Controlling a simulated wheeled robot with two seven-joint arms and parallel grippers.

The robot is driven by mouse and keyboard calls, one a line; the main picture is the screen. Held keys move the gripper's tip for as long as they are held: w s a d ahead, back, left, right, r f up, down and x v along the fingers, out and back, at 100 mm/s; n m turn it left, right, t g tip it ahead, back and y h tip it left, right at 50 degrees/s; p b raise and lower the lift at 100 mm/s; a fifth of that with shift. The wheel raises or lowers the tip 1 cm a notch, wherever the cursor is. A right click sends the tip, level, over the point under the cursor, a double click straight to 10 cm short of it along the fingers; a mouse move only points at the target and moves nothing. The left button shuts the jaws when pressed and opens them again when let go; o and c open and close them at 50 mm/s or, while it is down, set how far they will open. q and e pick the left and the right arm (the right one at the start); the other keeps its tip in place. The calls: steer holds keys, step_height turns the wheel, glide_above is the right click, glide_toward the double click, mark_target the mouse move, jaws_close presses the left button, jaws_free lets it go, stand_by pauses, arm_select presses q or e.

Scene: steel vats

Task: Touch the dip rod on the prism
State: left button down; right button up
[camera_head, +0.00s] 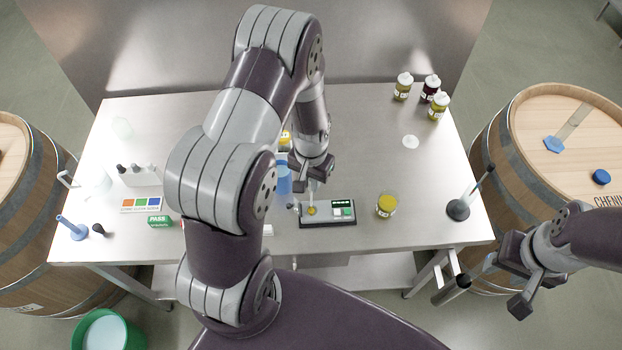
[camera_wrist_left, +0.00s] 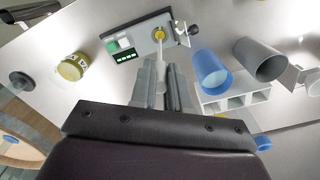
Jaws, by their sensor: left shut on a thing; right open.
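The refractometer (camera_head: 342,222) is a grey and black box with a small display, standing near the front middle of the table. Its round prism (camera_head: 312,211) looks yellow; it also shows in the left wrist view (camera_wrist_left: 159,34), with an open lid beside it (camera_wrist_left: 183,36). My left gripper (camera_head: 313,180) is above the prism, shut on the thin pale dip rod (camera_wrist_left: 161,52). The rod points down and its tip is at the prism; I cannot tell whether it touches. My right gripper (camera_head: 487,288) is open and empty, off the table's front right corner.
A jar with yellow contents (camera_head: 386,205) stands right of the refractometer. A blue cup (camera_wrist_left: 211,72) and a grey cup (camera_wrist_left: 258,60) stand close on its other side. Several sample bottles (camera_head: 431,92) are at the back right. A dark-based stand (camera_head: 458,210) is near the right edge.

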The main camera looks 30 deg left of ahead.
arm_select(q)
steer(key=shift+r, duration=0.1)
step_height(320, 180, up, 6)
steer(key=p, duration=0.5)
stand_by(0.4)
